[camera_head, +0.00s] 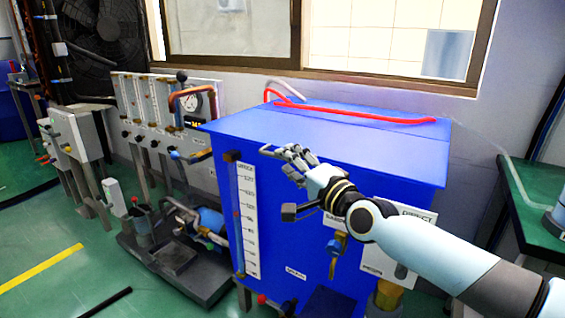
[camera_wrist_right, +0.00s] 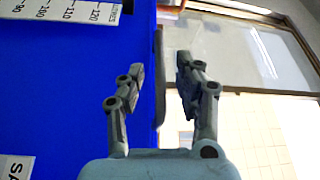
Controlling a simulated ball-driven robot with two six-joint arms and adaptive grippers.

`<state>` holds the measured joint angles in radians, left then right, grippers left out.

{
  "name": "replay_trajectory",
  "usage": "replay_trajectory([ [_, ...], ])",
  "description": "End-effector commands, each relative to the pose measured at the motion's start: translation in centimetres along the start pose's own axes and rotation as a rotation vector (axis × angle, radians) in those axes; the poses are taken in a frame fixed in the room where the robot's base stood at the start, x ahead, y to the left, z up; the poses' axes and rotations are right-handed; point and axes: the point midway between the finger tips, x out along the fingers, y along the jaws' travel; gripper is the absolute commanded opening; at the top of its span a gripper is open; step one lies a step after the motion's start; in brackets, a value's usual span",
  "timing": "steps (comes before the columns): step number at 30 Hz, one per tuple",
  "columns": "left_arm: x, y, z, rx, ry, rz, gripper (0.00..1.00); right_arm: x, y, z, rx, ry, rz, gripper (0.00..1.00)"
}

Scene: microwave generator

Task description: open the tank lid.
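The blue tank (camera_head: 290,220) stands in the middle of the head view. Its flat blue lid (camera_head: 350,145) lies closed on top. My right gripper (camera_head: 283,157) is at the front edge of the lid, its arm coming from the lower right. In the right wrist view, the gripper (camera_wrist_right: 160,68) is open, with a gap between its fingers. The blue tank wall (camera_wrist_right: 70,90) fills the left there, and a thin dark edge (camera_wrist_right: 158,75) shows between the fingers. I cannot tell whether they touch it. My left gripper is not in view.
A red hose (camera_head: 350,114) runs along the back of the tank top. Valves and labels (camera_head: 385,262) are on the tank front below my right arm. A pump unit (camera_head: 205,222) stands to the left. A green table (camera_head: 540,200) is at the right.

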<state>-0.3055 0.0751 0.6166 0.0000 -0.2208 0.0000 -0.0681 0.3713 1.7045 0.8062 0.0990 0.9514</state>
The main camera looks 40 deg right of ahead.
Motion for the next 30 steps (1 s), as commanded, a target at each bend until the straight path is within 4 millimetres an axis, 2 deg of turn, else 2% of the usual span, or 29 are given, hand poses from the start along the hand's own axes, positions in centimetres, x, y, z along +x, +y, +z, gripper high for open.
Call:
replay_trajectory([
  [3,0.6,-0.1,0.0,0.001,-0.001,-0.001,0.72,1.7,0.2,0.1,0.0,0.001,0.0,0.34],
  [6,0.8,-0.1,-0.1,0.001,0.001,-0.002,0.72,2.5,0.2,0.1,-0.001,0.0,0.002,0.34],
  [16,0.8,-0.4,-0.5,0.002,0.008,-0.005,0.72,2.8,0.1,0.0,-0.002,-0.001,0.002,0.34],
  [24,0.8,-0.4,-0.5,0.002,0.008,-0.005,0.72,2.8,0.1,0.0,-0.002,-0.001,0.002,0.0],
  [30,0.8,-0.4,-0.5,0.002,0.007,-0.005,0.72,2.8,0.1,0.0,-0.002,-0.001,0.003,0.0],
])
